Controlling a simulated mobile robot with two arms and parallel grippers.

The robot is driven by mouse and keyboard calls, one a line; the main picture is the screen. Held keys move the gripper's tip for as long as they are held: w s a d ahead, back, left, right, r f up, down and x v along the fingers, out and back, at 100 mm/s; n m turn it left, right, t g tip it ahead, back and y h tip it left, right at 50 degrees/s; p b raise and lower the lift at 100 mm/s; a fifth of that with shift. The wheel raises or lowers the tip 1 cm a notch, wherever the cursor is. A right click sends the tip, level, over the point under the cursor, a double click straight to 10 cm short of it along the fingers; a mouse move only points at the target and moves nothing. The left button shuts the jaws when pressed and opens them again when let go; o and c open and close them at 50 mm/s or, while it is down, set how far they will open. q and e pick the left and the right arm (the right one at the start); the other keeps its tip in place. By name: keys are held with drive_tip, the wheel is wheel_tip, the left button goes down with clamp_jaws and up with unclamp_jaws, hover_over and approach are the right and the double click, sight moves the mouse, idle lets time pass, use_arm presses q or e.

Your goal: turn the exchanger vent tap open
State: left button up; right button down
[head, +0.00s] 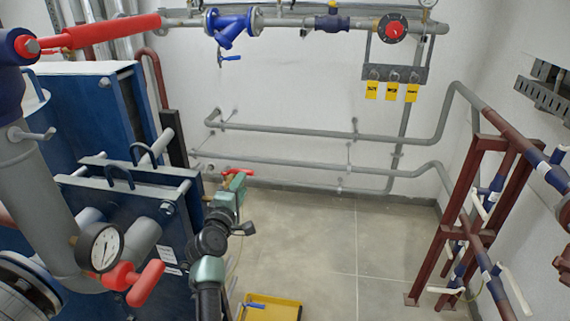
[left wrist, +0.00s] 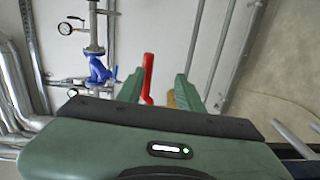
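The vent tap's red lever (head: 236,171) shows at the top edge of the blue plate exchanger (head: 130,200), with a small brass part (head: 225,183) beside it. My left gripper (head: 238,184) is right at the lever in the head view and partly covers it. In the left wrist view the red lever (left wrist: 148,78) stands between the two green fingers of my left gripper (left wrist: 160,90), closer to the left finger. A gap shows to its right, where a brass part (left wrist: 172,98) is partly hidden. The fingers are apart. I cannot tell whether one touches the lever. My right gripper is not in view.
A gauge (head: 99,247) and red handles stand on the pipework at the near left. A yellow tray (head: 270,309) lies on the floor below my left arm. A dark red pipe frame (head: 465,190) stands at the right. The middle floor is clear.

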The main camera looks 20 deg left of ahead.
use_arm(q)
drive_tip(key=w+a+r, duration=0.1)
drive_tip(key=w+a, duration=0.1)
drive_tip(key=w, duration=0.5)
drive_tip(key=shift+w+r, duration=0.25)
drive_tip(key=shift+r, duration=0.1)
clamp_jaws()
drive_tip(key=shift+f, duration=0.15)
idle(1.1)
